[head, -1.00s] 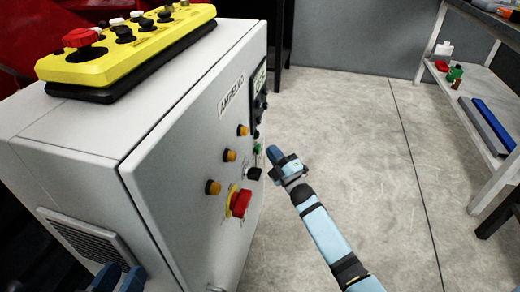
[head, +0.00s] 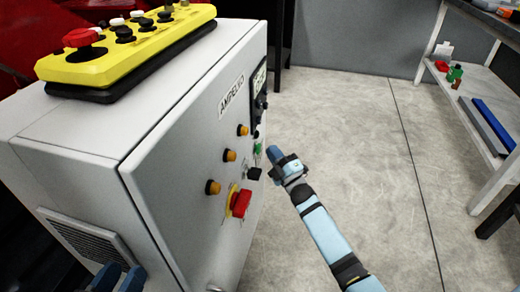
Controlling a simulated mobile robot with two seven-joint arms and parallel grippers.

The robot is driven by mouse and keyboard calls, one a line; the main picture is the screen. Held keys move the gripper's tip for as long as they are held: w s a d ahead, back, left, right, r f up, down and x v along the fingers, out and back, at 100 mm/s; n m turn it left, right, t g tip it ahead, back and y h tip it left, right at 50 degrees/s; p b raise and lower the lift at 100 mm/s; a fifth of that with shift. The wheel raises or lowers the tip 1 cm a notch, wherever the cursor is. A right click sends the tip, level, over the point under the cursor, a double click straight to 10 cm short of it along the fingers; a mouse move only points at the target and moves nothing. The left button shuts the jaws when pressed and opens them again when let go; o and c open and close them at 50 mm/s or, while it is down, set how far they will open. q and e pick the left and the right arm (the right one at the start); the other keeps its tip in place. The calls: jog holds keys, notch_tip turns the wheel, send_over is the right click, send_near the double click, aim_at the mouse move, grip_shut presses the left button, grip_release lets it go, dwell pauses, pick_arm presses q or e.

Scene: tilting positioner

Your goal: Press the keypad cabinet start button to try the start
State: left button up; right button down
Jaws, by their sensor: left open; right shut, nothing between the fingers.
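A green button (head: 258,147), which looks like the start button, sits at the front's far edge, below a dark panel with a small display (head: 259,80). My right gripper (head: 273,152) is shut and empty, its tip just right of the green button in the picture. I cannot tell whether it touches it. My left gripper (head: 119,278) is open at the bottom left edge, mostly cut off, beside the cabinet.
A red emergency stop (head: 240,203) on a yellow plate, orange buttons (head: 213,187) and a black switch (head: 254,173) are near my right gripper. A yellow control box (head: 125,45) lies on top of the cabinet. A shelf unit (head: 480,110) stands right. The floor between is clear.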

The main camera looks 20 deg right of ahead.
jog(key=shift+a, duration=0.1)
jog(key=shift+w+a, duration=0.25)
dwell(0.4)
jog(key=shift+w+a, duration=0.3)
jog(key=shift+a, duration=0.1)
dwell(0.3)
jog(key=shift+d, duration=0.1)
jog(key=shift+s+d, duration=0.55)
jog(key=shift+d, duration=0.05)
dwell(0.3)
